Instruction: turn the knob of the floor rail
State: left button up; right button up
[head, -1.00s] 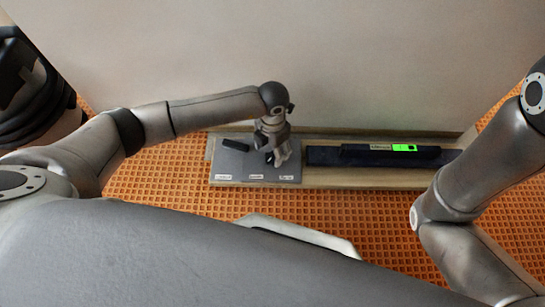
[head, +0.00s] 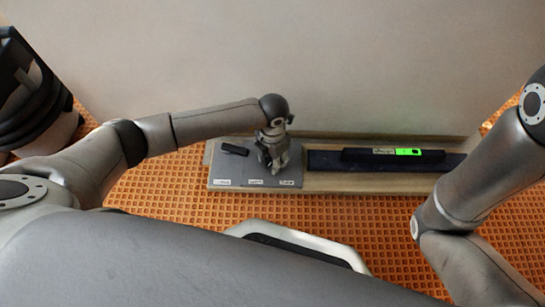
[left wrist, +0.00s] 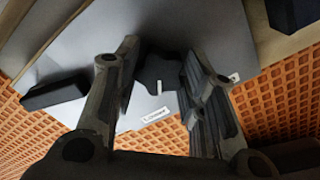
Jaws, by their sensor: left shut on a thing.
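A grey panel (head: 225,170) with white labels along its front edge lies on the left end of a wooden board (head: 330,183). A dark floor rail (head: 325,160) runs to the right of the panel. My left gripper (head: 273,163) reaches down over the panel's right part and hides the knob in the head view. In the left wrist view, the black lobed knob (left wrist: 153,72), with a white mark, sits between the two fingers of my left gripper (left wrist: 160,82), which is shut on it. My right arm shows at the right, but its gripper is out of view.
A black bar (head: 360,155) with a lit green display (head: 408,152) lies along the rail. A black block (head: 234,149) sits on the panel, left of my gripper. A pale wall (head: 320,70) stands close behind the board.

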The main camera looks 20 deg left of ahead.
pick_arm(q)
jog(key=shift+r+m+p, duration=0.15)
jog(key=shift+m+p, duration=0.55)
jog(key=shift+m, duration=0.4)
jog(key=shift+m+p, duration=0.35)
jog(key=shift+m, duration=0.95)
jog(key=o, duration=1)
notch_tip(320, 180, up, 12)
